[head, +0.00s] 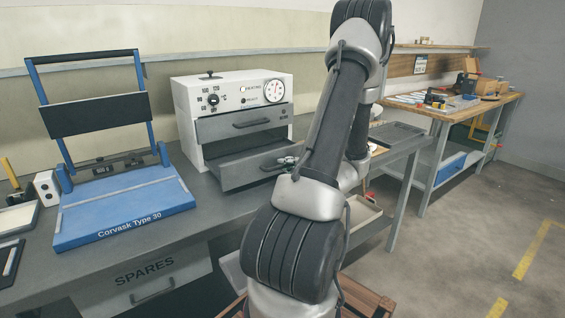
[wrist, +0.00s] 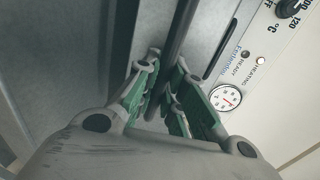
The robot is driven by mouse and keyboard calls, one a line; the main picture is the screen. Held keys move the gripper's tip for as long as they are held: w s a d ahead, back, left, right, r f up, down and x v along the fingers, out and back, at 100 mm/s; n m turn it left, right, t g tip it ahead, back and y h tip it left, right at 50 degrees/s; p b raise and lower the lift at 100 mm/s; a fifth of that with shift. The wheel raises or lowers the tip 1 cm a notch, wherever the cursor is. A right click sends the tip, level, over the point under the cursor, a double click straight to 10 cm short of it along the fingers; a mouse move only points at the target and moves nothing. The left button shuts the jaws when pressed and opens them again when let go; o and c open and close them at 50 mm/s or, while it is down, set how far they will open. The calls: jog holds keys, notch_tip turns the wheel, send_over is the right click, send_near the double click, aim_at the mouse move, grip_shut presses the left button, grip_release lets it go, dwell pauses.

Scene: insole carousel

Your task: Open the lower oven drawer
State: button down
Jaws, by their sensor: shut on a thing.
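The white oven (head: 185,110) stands on the grey workbench with a dial and gauge on its top panel. Its upper drawer (head: 225,129) looks shut. The lower drawer (head: 235,174) stands pulled out, with its grey interior showing from above. My gripper (head: 287,161) is at the right part of the lower drawer's front, partly hidden by my arm. In the wrist view, my gripper's green-padded fingers (wrist: 165,100) are shut around a dark bar, the lower drawer's handle (wrist: 183,32). The oven's gauge (wrist: 226,97) shows to the right of the fingers.
A blue press (head: 125,208) stands left of the oven on the bench. A drawer marked SPARES (head: 150,275) is below the bench top. Another wooden-topped bench (head: 470,108) stands at the right. Open floor (head: 440,240) lies between it and my arm.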

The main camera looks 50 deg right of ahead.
jog(key=shift+s+a, duration=0.2)
jog(key=shift+s, duration=0.45)
jog(key=c, duration=1.8)
grip_release()
jog(key=shift+o, duration=0.2)
jog(key=v, duration=1.2)
jog(key=shift+d, duration=0.1)
